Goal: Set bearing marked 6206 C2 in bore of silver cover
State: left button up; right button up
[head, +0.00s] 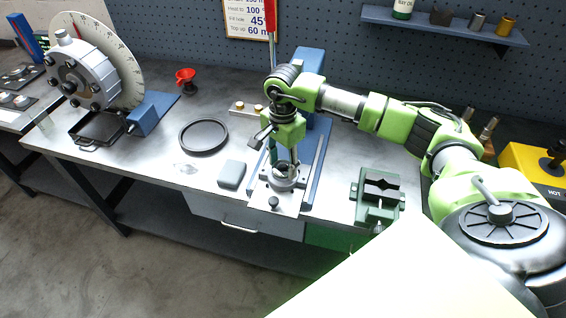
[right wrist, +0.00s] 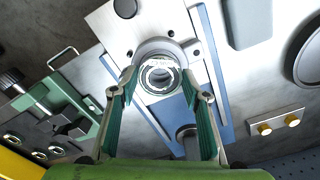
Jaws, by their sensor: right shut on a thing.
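The silver cover (head: 286,184) sits on the plate of the blue press, and in the right wrist view it is a light ring (right wrist: 150,47) with side lugs. My right gripper (right wrist: 160,82) points down over it, its green-padded fingers shut on a metal ring-shaped bearing (right wrist: 158,76). The bearing lines up roughly with the cover's bore in that view. I cannot tell whether it is above the bore or partly in it, and its marking is not readable. In the head view the right gripper (head: 284,160) hides most of the bearing. My left gripper is not in view.
The press's blue frame (head: 318,150) stands close beside the right gripper. A green vise (head: 379,193) is to the right. A dial-backed housing (head: 88,72) stands far left.

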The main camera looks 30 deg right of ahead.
jog(key=shift+b, duration=0.3)
dwell(0.5)
dwell(0.4)
jog(key=shift+f, duration=0.1)
jog(key=shift+f+b, duration=0.65)
jog(key=shift+b, duration=0.1)
jog(key=o, duration=1.1)
jog(key=shift+c, duration=0.5)
